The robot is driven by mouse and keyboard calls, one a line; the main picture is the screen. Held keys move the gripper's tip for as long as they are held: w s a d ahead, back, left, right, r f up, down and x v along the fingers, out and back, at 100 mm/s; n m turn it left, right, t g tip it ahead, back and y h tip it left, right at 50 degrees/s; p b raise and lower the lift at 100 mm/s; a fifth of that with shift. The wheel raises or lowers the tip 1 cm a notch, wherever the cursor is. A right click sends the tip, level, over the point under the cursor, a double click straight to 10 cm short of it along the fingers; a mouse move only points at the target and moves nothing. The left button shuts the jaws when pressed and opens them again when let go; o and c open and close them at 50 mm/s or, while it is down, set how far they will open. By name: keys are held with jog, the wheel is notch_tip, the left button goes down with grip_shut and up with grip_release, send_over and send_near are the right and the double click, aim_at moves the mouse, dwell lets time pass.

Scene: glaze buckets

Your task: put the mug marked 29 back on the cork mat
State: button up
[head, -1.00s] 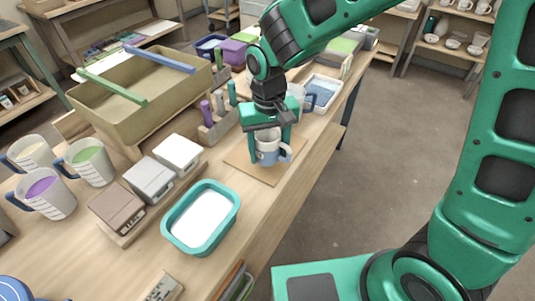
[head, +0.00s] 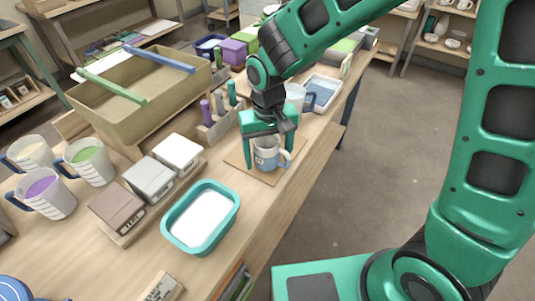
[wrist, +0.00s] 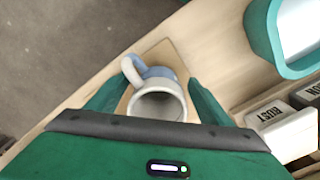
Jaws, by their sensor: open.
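The mug (head: 267,153) is white above and blue below, with a dark mark on its side too small to read. It stands upright on the cork mat (head: 240,163). In the wrist view the mug (wrist: 157,104) shows its open rim and its handle towards the upper left, with the cork mat (wrist: 172,55) under it. My gripper (head: 268,162) is open, with one green finger on each side of the mug. In the wrist view my gripper's fingers (wrist: 155,95) stand apart from the mug's walls, with small gaps.
A teal tray with white contents (head: 236,212) stands front left of the mat. Lidded boxes (head: 151,178) stand left of it. A holder with upright tools (head: 220,128) is behind, and a clear jug (head: 296,95) is beyond my gripper. The table's right edge is close.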

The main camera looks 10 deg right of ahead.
notch_tip(320, 180, up, 12)
dwell(0.5)
jog(key=s+d+r+m, duration=0.1)
jog(key=s+d+m, duration=0.1)
jog(key=d, duration=0.9)
jog(key=s+d+r+m, duration=0.1)
jog(key=d+m, duration=0.1)
jog(key=d, duration=0.8)
jog(key=s+d+f+m, duration=0.2)
jog(key=s+d+m, duration=0.2)
jog(key=s+d, duration=1)
jog(key=shift+s+f, duration=0.3)
jog(key=shift+s, duration=0.85)
